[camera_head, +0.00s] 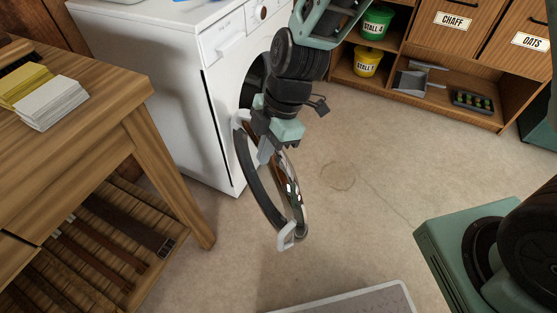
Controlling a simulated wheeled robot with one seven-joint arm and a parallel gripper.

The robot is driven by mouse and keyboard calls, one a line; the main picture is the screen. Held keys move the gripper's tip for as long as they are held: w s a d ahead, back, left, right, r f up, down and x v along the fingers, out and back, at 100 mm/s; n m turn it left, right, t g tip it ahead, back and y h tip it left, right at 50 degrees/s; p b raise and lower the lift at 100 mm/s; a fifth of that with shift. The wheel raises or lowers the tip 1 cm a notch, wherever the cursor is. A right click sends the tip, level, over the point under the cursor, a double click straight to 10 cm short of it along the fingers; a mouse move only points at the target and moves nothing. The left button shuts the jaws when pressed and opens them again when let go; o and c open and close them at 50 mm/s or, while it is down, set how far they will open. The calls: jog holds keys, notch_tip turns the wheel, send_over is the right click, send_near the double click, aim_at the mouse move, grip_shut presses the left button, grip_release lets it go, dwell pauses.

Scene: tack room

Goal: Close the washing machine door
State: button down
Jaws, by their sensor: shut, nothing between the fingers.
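The white washing machine (215,110) stands at the upper left centre, its front facing right. Its round door (262,190) is open and sticks out from the front, seen nearly edge-on, with a dark rim, shiny glass and a white latch piece at its outer end. The dark drum opening is partly hidden behind my arm. My gripper (268,155) is shut and empty, at the top of the door near the hinge side. I cannot tell whether it touches the door.
A wooden cabinet (440,90) with green and yellow buckets stands at the back right. A grey mat (350,302) lies at the bottom. The floor right of the door is clear.

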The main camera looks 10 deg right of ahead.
aim_at(272, 172)
jog(key=shift+w+d+f+b, duration=0.1)
jog(key=shift+d+f+b, duration=0.15)
jog(key=shift+f, duration=1.1)
jog(key=shift+w+d+f+b, duration=0.1)
jog(key=shift+f+b, duration=0.3)
jog(key=shift+f, duration=1)
jog(key=shift+d+f+b, duration=0.2)
jog(key=shift+f+b, duration=0.1)
jog(key=shift+f, duration=1.05)
jog(key=shift+d, duration=0.1)
